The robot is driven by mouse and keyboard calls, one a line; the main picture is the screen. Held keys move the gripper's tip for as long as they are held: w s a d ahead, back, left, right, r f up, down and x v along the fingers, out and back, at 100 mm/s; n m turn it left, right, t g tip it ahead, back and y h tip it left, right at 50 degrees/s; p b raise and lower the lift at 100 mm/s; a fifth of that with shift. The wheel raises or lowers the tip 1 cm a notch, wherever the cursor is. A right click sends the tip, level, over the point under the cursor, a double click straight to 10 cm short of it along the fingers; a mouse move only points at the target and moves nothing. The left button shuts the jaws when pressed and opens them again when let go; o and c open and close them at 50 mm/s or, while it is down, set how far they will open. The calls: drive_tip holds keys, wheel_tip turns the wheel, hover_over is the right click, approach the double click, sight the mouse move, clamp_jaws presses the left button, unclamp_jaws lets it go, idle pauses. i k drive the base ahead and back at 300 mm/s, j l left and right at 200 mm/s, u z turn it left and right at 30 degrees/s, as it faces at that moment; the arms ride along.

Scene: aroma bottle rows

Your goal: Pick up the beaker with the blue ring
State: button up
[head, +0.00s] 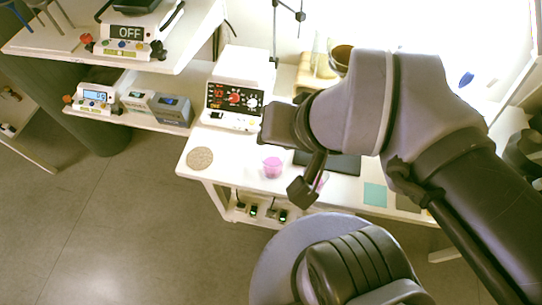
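A small beaker with pink contents (272,167) stands on the white bench, left of the black plate. I cannot make out a blue ring on it. A second pink thing (321,181) shows only in part behind my arm, and I cannot tell whether it has a ring. My gripper (290,155) is above the bench, right of and above the pink beaker in the picture. It is seen from the side and partly covered by my arm, so its opening and anything between its fingers cannot be made out.
A white device with red digits (235,98) stands at the bench's back left. A round cork mat (199,158) lies near the left corner. A black plate (345,163) and a teal square (374,194) lie to the right. A shelf with a balance (130,35) is at upper left.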

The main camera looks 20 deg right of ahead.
sight(273, 158)
drive_tip(key=i+j+z, duration=0.15)
drive_tip(key=j+z, duration=0.2)
drive_tip(key=j, duration=0.15)
drive_tip(key=j+z, duration=0.35)
drive_tip(key=j, duration=0.15)
drive_tip(key=j+z, duration=0.35)
drive_tip(key=j, duration=0.2)
